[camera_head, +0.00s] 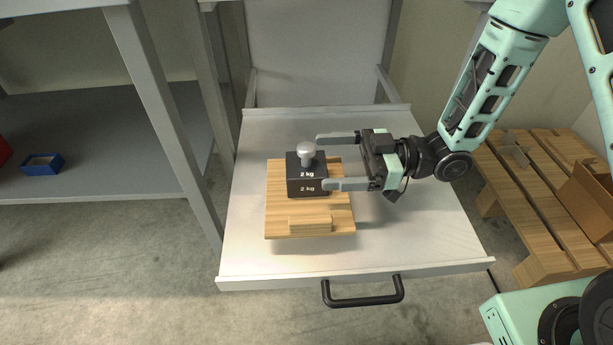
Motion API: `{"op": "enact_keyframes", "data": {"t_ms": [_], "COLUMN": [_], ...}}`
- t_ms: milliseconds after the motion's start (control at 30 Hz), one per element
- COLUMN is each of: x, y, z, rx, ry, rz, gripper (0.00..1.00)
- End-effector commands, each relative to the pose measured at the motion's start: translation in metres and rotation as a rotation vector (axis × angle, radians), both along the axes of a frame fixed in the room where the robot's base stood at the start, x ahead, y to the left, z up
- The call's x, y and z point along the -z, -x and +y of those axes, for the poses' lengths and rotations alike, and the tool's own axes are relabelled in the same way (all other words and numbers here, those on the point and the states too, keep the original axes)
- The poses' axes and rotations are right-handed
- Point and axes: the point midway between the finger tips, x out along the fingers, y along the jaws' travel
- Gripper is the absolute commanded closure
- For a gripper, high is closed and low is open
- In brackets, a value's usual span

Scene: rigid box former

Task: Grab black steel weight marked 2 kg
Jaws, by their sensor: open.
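The black steel weight (307,186) is a block marked 2 kg on its top and front, with a round silver knob (306,151) on top. It sits upright on a wooden board (282,218) in the open drawer. My gripper (320,161) comes in from the right with its jaws open. One fingertip is beyond the knob and the other is on the near side, close to the weight's right edge. I cannot tell whether either finger touches the weight.
The board has a small wooden block (310,224) at its front. The drawer (400,235) has low rims and a black handle (363,302). A grey shelf (110,150) with a blue bin (42,164) stands left. A wooden pallet (520,200) with a cardboard box (588,200) is right.

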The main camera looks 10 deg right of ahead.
Motion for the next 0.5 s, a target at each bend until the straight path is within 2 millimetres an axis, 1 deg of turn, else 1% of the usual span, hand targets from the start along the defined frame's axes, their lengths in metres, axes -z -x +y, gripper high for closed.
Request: {"op": "enact_keyframes", "data": {"t_ms": [33, 100, 267, 500], "x": [0.002, 0.001, 0.002, 0.003], "y": [0.000, 0.000, 0.000, 0.001], "z": [0.007, 0.013, 0.022, 0.057], "rx": [-0.002, -0.001, -0.001, -0.002], "ry": [0.000, 0.000, 0.000, 0.000], "rz": [-0.002, -0.001, -0.001, -0.003], "gripper": [0.09, 0.09, 0.09, 0.09]}}
